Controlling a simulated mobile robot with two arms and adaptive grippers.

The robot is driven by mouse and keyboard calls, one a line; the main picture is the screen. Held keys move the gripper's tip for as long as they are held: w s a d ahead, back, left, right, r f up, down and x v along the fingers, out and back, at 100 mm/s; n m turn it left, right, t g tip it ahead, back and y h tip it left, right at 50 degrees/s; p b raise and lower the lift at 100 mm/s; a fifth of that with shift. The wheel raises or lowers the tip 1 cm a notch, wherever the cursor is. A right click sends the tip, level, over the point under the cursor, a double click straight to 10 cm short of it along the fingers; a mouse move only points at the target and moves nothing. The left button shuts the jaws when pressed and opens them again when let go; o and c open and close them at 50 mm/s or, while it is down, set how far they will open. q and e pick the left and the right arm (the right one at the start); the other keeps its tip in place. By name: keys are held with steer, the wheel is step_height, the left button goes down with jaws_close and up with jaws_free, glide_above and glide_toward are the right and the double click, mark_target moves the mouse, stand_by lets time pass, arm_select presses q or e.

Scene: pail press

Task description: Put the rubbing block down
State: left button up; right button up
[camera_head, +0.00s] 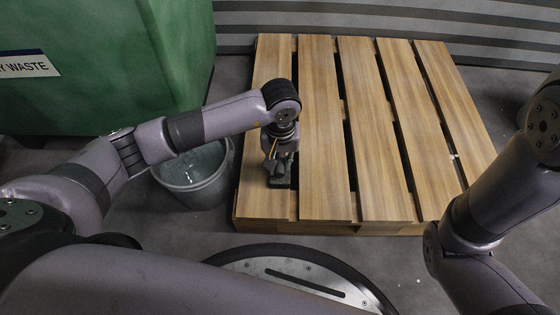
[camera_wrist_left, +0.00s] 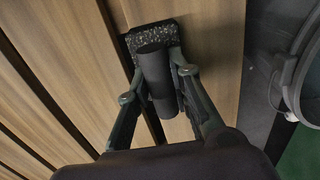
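The rubbing block (camera_wrist_left: 120,43) is a dark, speckled block with a black cylindrical handle (camera_wrist_left: 156,80). In the left wrist view it is at or just over the pallet's wooden boards; I cannot tell if it touches them. My left gripper (camera_wrist_left: 158,76) has a finger on each side of the handle and looks shut on it. In the head view the left gripper (camera_head: 279,168) points down over the pallet's left front part, with the block (camera_head: 280,182) under it. My right gripper is out of view; only the right arm shows.
The wooden pallet (camera_head: 323,150) has slats with dark gaps between them. A grey pail (camera_head: 195,185) stands on the floor just left of the pallet, under my left arm. A green waste container (camera_head: 110,60) stands at the back left. The pallet's middle and right are clear.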

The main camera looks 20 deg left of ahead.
arm_select(q)
steer(key=o, duration=0.5)
steer(key=shift+c, duration=0.2)
